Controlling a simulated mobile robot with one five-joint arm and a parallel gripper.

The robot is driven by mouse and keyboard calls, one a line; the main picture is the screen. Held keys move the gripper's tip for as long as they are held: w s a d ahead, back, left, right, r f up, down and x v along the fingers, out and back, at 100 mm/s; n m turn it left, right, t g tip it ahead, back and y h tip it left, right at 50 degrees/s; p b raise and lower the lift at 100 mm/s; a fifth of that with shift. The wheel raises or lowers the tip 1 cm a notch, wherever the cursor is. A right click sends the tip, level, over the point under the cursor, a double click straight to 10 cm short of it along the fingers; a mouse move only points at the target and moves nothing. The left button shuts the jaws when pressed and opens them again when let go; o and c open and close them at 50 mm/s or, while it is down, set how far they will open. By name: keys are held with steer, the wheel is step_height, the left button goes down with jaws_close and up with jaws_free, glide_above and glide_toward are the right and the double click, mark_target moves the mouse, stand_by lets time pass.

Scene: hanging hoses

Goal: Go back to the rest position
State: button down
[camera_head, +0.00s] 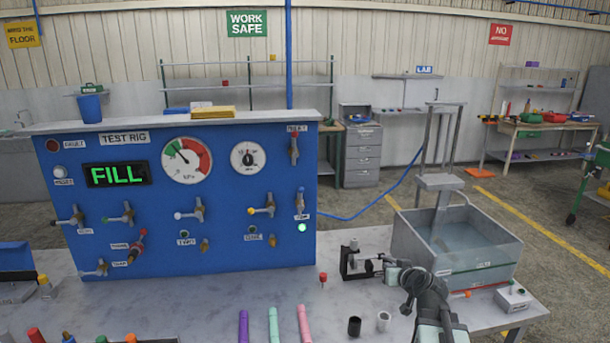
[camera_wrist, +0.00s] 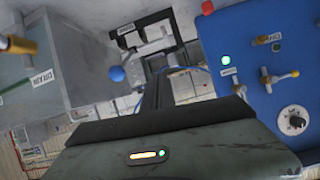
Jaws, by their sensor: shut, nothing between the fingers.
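My gripper (camera_head: 382,266) is at the right side of the bench in the head view, low and pointing left towards a small black fixture (camera_head: 352,266). The head view does not show clearly whether it touches the fixture. In the wrist view my gripper (camera_wrist: 157,90) shows as dark narrow fingers, closed together with nothing between them. My arm comes up from the bottom right, between the fixture and the water tank (camera_head: 455,262).
The blue test rig panel (camera_head: 220,215) reads FILL. Purple (camera_head: 243,326), mint (camera_head: 273,325) and pink (camera_head: 304,323) hoses are at the front edge. A black cup (camera_head: 354,326) and a grey cup (camera_head: 383,321) stand left of my arm. A grey box (camera_head: 513,298) is on the right.

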steer(key=s+a+f+n+g+y, duration=0.1)
steer(key=s+a+f+n+g, duration=0.15)
steer(key=a, duration=0.45)
steer(key=s+a+f+n+g+y, duration=0.1)
steer(key=a+f+g, duration=0.15)
steer(key=a, duration=0.55)
steer(key=s+a+f+g, duration=0.2)
steer(key=s+a+f, duration=0.1)
steer(key=s+f, duration=0.2)
steer(key=s+d+f+m+g+h, duration=0.1)
steer(key=s+d+g, duration=0.1)
steer(key=s, duration=0.3)
steer(key=s+d+f+m+g+h, duration=0.2)
steer(key=s+g, duration=0.1)
steer(key=s, duration=0.3)
steer(key=shift+s+g, duration=0.2)
steer(key=shift+g, duration=0.1)
